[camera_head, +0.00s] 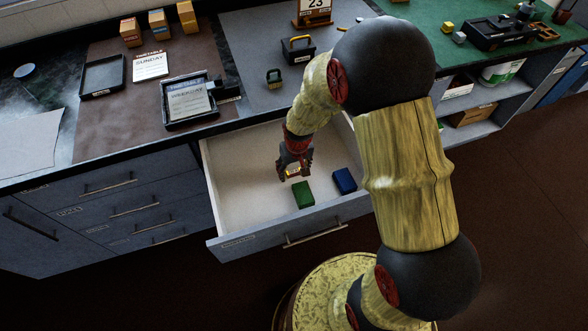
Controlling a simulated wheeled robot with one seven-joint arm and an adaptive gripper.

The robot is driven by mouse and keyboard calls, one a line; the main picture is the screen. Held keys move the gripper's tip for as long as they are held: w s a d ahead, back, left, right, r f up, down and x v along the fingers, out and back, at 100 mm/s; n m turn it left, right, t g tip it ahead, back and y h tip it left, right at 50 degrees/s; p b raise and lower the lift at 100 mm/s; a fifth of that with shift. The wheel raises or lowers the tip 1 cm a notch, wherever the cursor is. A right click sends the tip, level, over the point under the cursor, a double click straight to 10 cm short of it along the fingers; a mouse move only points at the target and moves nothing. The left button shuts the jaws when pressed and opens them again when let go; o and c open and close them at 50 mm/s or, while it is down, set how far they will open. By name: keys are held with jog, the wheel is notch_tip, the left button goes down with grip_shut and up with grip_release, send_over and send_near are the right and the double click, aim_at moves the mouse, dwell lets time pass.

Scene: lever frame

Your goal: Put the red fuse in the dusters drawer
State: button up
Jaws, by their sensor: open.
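The open drawer (240,170) stands pulled out below the worktop. Its label is too small to read. A green block (303,195) and a blue block (344,181), which look like dusters, lie on its floor toward the front. My gripper (294,173) points down over the drawer, left of and behind the green block, with its jaws open. A small pale orange patch shows between the fingers; I cannot tell whether it is the fuse or part of the gripper. I cannot clearly make out the red fuse anywhere else.
Shut drawers (120,205) are at the left. On the worktop are a framed card (190,100), an empty black tray (103,76), several small boxes (158,23), a padlock (274,78) and a black case (298,49). The drawer's left part is clear.

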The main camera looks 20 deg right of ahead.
jog(key=s+r+t+p, duration=0.15)
jog(key=s+r, duration=0.25)
jog(key=r, duration=1)
jog(key=s+r+p, duration=0.2)
jog(key=s+r, duration=0.2)
jog(key=r, duration=1)
jog(key=s+r+t, duration=0.2)
jog(key=s+r, duration=0.7)
jog(key=s, duration=0.4)
jog(key=shift+r, duration=0.35)
